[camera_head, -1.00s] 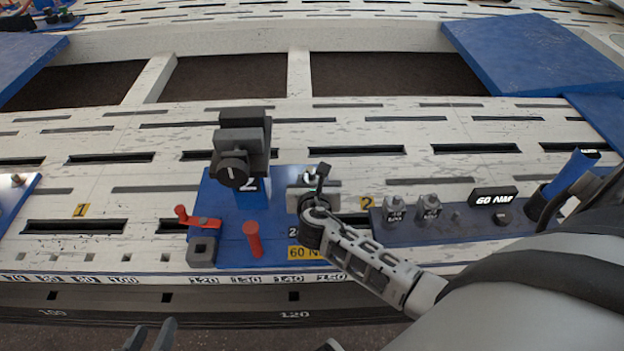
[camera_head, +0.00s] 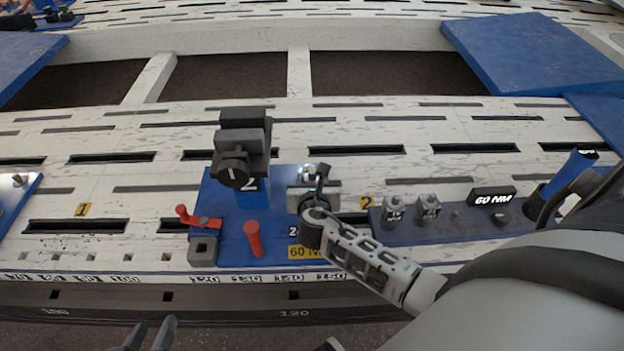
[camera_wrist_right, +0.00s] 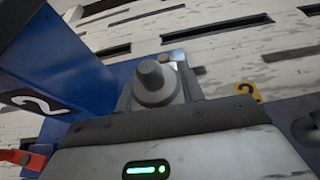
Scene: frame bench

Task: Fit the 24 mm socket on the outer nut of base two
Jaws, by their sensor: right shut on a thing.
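Base two is a blue plate (camera_head: 226,220) with a blue post carrying a dark clamp head (camera_head: 240,150) and a white 2. My right gripper (camera_head: 318,208) reaches in from the right, low over the plate's right side. My left gripper (camera_head: 150,336) is open and empty at the bottom edge.
Right of base two, a dark rack (camera_head: 465,232) holds two grey sockets (camera_head: 394,210) (camera_head: 428,208), a bare peg and a 60 NM block (camera_head: 492,196). A blue-handled tool (camera_head: 570,172) stands beyond. Red handles (camera_head: 252,238) rise from base two's front.

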